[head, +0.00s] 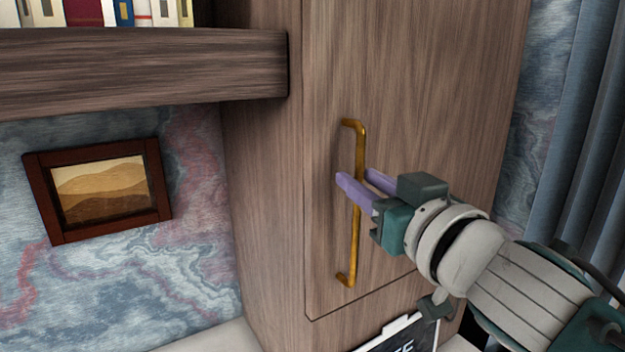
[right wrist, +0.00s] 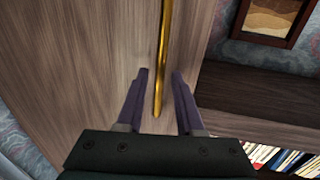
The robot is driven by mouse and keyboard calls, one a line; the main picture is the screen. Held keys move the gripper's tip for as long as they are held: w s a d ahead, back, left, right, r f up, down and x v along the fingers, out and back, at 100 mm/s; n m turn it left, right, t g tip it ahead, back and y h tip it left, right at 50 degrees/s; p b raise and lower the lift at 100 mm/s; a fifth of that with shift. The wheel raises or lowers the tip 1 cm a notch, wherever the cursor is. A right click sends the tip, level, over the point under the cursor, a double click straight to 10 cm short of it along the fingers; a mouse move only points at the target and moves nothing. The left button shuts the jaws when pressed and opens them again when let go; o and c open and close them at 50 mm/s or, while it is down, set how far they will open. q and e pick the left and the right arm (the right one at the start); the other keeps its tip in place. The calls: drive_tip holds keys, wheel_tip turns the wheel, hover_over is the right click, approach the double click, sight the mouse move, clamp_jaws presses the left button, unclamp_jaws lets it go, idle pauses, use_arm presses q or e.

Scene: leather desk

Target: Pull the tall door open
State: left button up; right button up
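The tall door (head: 430,100) is a brown wood-grain cabinet front and looks closed. Its long brass bar handle (head: 359,148) runs upright near the door's left edge. My right gripper (head: 355,175) comes in from the right at the middle of the handle, with one purple finger on each side of the bar. In the right wrist view the handle (right wrist: 165,50) runs between the fingertips (right wrist: 160,73), with a gap visible on both sides, so the gripper is open. The door (right wrist: 90,65) fills the left of that view. My left gripper is not in view.
A thick wooden shelf (head: 150,75) with several books (head: 90,12) joins the cabinet at the left. A framed picture (head: 100,190) hangs below it. A dark sign (head: 400,338) stands below the door, under my right arm. A blue-grey curtain (head: 585,130) hangs at the right.

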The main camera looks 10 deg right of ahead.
clamp_jaws()
idle(1.2)
